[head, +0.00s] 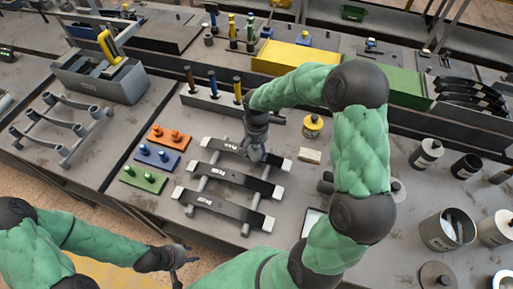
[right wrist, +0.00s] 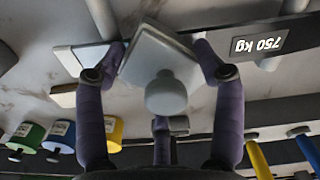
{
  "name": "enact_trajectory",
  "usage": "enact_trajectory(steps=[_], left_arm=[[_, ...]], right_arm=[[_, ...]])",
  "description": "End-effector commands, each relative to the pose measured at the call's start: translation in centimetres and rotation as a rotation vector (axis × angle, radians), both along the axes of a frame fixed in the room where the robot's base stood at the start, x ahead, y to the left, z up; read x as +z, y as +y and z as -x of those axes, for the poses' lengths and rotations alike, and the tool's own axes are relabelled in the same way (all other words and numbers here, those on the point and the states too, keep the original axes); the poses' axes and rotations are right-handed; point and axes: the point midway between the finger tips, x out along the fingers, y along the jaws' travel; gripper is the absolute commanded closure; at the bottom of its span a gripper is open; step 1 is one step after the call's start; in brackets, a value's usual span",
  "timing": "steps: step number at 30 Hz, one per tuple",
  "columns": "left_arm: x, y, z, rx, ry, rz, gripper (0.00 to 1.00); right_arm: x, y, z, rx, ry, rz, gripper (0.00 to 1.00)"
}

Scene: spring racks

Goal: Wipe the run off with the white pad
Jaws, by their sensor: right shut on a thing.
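My right gripper (head: 256,155) is shut on the white pad (right wrist: 160,55), seen in the right wrist view as a square plate with a round knob (right wrist: 166,95) between the fingers. In the head view the gripper hides the pad. The gripper is over the far end of a rack with three dark, labelled spring bars: the far bar (head: 222,146), middle bar (head: 228,174) and near bar (head: 215,204). I cannot make out the run on any bar. My left gripper (head: 183,265) is empty, with its fingers apart, off the table's front edge.
Orange (head: 169,137), blue (head: 156,156) and green (head: 143,179) knobbed plates lie left of the bars. A yellow-topped pot (head: 312,126) and a cream block (head: 311,156) stand to the right. A grey toolbox (head: 100,82) and an empty rack (head: 60,128) are at left.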

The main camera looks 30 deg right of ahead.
Motion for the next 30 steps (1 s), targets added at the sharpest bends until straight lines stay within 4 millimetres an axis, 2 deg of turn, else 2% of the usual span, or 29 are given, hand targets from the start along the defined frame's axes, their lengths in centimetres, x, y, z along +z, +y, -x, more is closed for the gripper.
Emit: enact_trajectory(steps=[7, 30], left_arm=[[-0.2, 0.0, 0.0, 0.000, 0.000, 0.000, 0.60], [-0.3, 0.0, 0.0, 0.000, 0.000, 0.000, 0.60]], right_arm=[[-0.2, -1.3, 1.4, -0.002, 0.000, 0.000, 0.57], [-0.7, -3.4, 4.3, 0.001, 0.004, -0.001, 0.57]])
